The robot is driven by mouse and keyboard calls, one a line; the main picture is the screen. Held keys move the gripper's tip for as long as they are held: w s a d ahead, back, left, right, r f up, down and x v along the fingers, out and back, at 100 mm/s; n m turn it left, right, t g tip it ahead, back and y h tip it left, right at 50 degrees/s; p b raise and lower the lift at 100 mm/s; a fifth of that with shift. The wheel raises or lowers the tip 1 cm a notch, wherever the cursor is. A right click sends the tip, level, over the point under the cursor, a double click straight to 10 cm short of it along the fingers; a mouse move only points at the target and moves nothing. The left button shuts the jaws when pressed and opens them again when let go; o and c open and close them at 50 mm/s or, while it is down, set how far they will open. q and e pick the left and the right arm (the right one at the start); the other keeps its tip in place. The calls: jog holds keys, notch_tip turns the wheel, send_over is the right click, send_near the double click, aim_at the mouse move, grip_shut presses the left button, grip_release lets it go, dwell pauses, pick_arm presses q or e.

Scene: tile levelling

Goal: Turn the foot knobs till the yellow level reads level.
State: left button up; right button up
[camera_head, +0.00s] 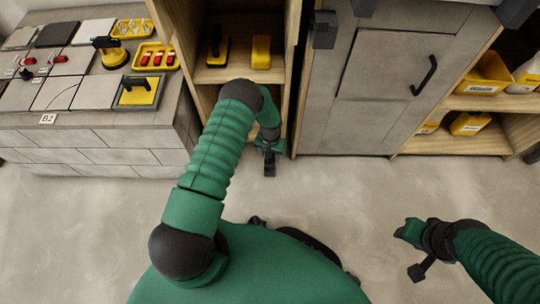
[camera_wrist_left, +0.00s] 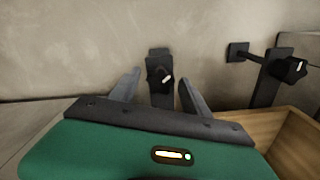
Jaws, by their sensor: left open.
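In the head view my left gripper (camera_head: 269,165) is low in front of the wooden shelf. My right gripper (camera_head: 410,232) is over the floor at the right; its fingers are unclear. I cannot identify the yellow level.
A grey cabinet (camera_head: 372,75) with a black handle stands right of the wooden shelf unit (camera_head: 233,75). A tiled bench (camera_head: 90,143) with tools stands at the left. Yellow containers (camera_head: 483,75) fill a shelf at the right. Floor is clear in front.

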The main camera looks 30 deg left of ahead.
pick_arm(q)
notch_tip(320, 180, up, 17)
jog(key=p, duration=0.8)
jog(key=shift+f, duration=0.15)
jog(key=shift+w+d, duration=0.1)
jog(key=shift+w, duration=0.05)
jog(key=s+d+r+m+t, duration=0.1)
jog(key=s+d+r, duration=0.1)
jog(key=r, duration=0.6)
jog(key=s+d+r, duration=0.1)
jog(key=d+r, duration=0.2)
jog(key=r, duration=0.4)
jog(key=s+d+r+m+t, duration=0.2)
jog(key=s+d+r, duration=0.3)
jog(key=s+r, duration=0.6)
jog(key=w+p+v, duration=0.3)
jog(key=p+v, duration=1.3)
jog(key=p, duration=0.1)
jog(key=w+r+p+v, duration=0.1)
jog(key=w+p+v, duration=0.2)
jog(key=p+v, duration=1.4)
jog(key=shift+r+p, duration=0.65)
jog(key=shift+p, duration=0.2)
jog(key=shift+w, duration=0.15)
